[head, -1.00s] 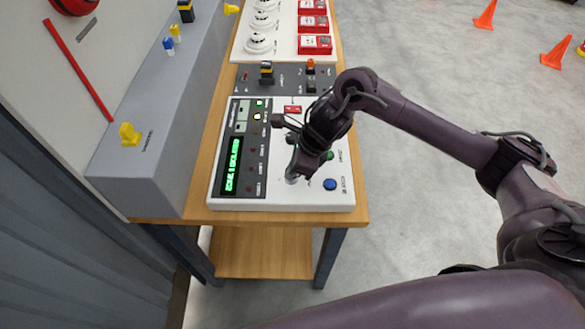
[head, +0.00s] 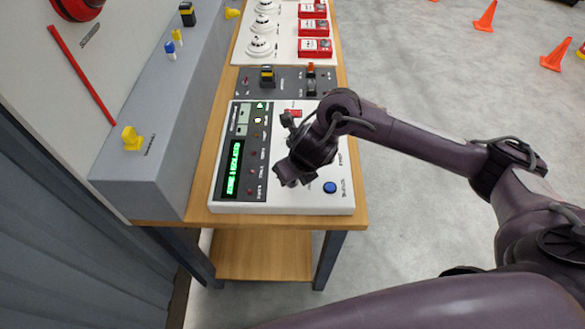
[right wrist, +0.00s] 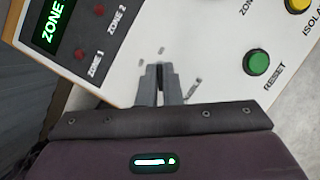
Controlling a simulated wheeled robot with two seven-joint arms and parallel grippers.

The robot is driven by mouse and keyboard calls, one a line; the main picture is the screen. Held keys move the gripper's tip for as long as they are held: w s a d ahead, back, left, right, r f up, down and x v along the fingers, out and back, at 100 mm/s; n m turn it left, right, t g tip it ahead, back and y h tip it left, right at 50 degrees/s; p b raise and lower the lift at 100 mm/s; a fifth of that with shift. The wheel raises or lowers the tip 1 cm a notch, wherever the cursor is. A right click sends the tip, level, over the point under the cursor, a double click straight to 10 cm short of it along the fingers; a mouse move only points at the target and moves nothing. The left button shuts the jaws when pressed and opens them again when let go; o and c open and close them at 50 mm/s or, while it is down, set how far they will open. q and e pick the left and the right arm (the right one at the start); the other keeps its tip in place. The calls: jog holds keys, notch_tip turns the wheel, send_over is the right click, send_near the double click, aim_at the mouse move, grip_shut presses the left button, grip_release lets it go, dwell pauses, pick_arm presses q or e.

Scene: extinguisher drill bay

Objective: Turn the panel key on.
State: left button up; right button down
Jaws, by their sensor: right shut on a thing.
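The white alarm panel (head: 300,206) lies on the wooden table, with a lit green display (head: 233,168) on its left side. A thin grey piece (right wrist: 193,88) shows just right of the fingers. My left gripper is out of view.
The green reset button (right wrist: 257,63) and a yellow button (right wrist: 298,4) are right of the fingers. A blue button (head: 330,187) is near the panel's front right. A grey switch box (head: 285,80), smoke detectors (head: 262,46) and red call points (head: 315,47) stand behind.

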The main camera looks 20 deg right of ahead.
aim_at(297, 192)
jog(key=shift+w+r+m+p, duration=0.1)
jog(key=shift+m+p, duration=0.2)
jog(key=shift+m, duration=0.3)
jog(key=c, duration=1.6)
grip_release()
jog(key=p+v, duration=0.2)
jog(key=v, duration=0.5)
jog(key=shift+s+a+r, duration=0.15)
jog(key=shift+s+r, duration=0.15)
jog(key=shift+a, duration=0.1)
